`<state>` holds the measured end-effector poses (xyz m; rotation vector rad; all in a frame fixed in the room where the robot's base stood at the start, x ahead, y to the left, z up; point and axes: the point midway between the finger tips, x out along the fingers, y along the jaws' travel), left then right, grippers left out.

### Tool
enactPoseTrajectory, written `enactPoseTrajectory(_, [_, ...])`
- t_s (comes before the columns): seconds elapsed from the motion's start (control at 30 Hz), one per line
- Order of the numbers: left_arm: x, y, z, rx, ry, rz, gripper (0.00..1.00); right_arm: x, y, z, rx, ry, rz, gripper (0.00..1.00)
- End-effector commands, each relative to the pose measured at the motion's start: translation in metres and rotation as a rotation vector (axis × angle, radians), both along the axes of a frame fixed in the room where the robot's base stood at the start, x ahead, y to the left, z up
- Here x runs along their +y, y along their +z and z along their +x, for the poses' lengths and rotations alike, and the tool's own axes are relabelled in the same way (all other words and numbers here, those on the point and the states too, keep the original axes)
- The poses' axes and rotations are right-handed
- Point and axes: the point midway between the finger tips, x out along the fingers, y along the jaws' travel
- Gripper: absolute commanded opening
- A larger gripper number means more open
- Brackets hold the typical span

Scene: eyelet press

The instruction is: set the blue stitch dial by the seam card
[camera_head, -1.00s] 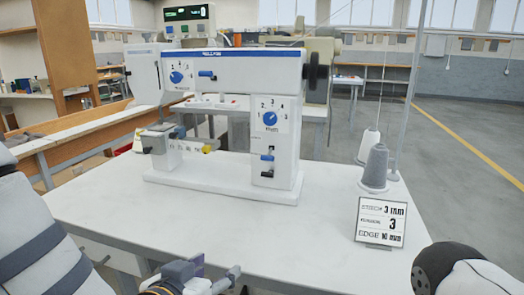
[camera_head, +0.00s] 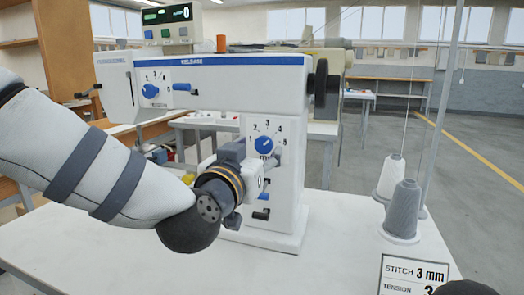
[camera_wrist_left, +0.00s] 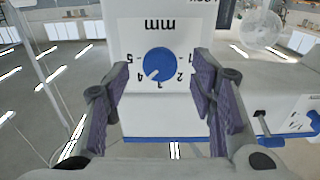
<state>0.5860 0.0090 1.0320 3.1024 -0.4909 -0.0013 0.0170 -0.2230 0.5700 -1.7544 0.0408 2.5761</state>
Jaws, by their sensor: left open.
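The blue stitch dial (camera_head: 264,145) is on the front of the white machine's column, above a "mm" label. It also shows upside down in the left wrist view (camera_wrist_left: 159,63), its white pointer turned roughly toward 4. The seam card (camera_head: 413,274) stands at the lower right and reads "STITCH 3 mm"; the tension line below is partly cut off. My left gripper (camera_head: 257,168) is in front of the column, just below the dial in the head view. In the wrist view its open fingers (camera_wrist_left: 161,85) stand either side of the dial, apart from it. My right gripper is out of view.
Another blue dial (camera_head: 150,90) and a blue lever (camera_head: 182,87) are on the machine's upper left. A blue-topped lever (camera_head: 262,196) sits low on the column, near my gripper. Thread cones (camera_head: 402,210) stand at the right. The table between column and cones is clear.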

Motion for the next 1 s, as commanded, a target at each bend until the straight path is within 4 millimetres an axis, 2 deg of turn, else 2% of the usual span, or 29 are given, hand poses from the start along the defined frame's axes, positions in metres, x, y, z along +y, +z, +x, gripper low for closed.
enactPoseTrajectory(0.1, [-0.005,-0.001,0.017,0.000,0.001,0.000,0.51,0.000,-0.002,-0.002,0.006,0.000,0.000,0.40])
enactPoseTrajectory(0.2, [-0.008,0.000,0.024,0.000,0.000,0.000,0.51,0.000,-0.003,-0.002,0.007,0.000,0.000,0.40])
enactPoseTrajectory(0.47, [-0.009,0.001,0.026,0.000,-0.001,0.001,0.51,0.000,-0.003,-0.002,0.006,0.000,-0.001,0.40])
enactPoseTrajectory(0.67, [-0.009,0.000,0.026,0.000,0.000,0.001,0.05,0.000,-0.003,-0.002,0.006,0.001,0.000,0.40])
enactPoseTrajectory(0.7, [-0.008,0.000,0.026,0.000,0.000,0.001,0.03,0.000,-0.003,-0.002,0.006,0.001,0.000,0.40])
enactPoseTrajectory(1.0, [-0.008,0.001,0.025,0.010,0.000,-0.033,0.03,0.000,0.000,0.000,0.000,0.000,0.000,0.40])
